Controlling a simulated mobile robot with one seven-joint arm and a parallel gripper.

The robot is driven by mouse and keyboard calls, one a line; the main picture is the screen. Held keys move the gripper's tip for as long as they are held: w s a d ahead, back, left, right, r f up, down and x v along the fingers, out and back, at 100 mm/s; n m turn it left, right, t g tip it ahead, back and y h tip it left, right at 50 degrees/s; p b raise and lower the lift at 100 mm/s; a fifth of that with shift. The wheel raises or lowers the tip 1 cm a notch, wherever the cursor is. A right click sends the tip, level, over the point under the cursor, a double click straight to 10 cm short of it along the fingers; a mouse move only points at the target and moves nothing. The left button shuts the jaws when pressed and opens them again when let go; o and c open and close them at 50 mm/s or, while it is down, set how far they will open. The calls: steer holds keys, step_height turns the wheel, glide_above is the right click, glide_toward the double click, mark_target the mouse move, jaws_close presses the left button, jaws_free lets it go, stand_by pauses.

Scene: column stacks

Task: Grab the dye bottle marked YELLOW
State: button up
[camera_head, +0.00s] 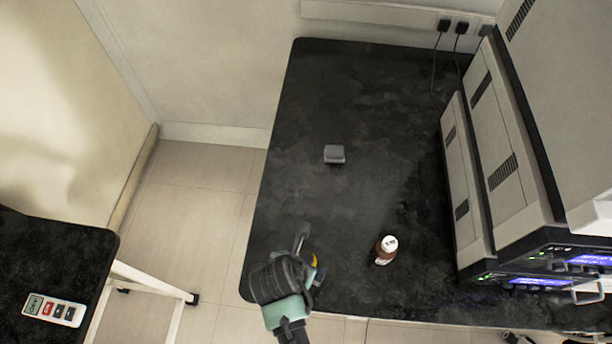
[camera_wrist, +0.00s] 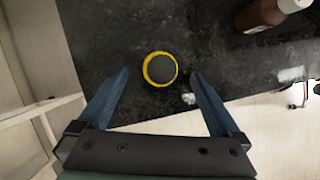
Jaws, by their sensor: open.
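A round object with a dark top and a yellow ring (camera_wrist: 148,80) stands on the black bench, seen from above in the wrist view. No marking on it can be read. My gripper (camera_wrist: 159,74) is open, with one blue finger on each side of this object and apart from it. In the head view a bit of yellow (camera_head: 315,260) shows beside my gripper (camera_head: 308,245), mostly hidden by it.
The black bench (camera_head: 350,100) is mostly clear. A small grey block (camera_head: 334,154) lies further back. Large grey instruments (camera_head: 492,140) with lit panels line the right side.

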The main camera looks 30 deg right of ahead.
steer(key=shift+x, duration=3.85)
jaws_close()
steer(key=shift+r, duration=0.15)
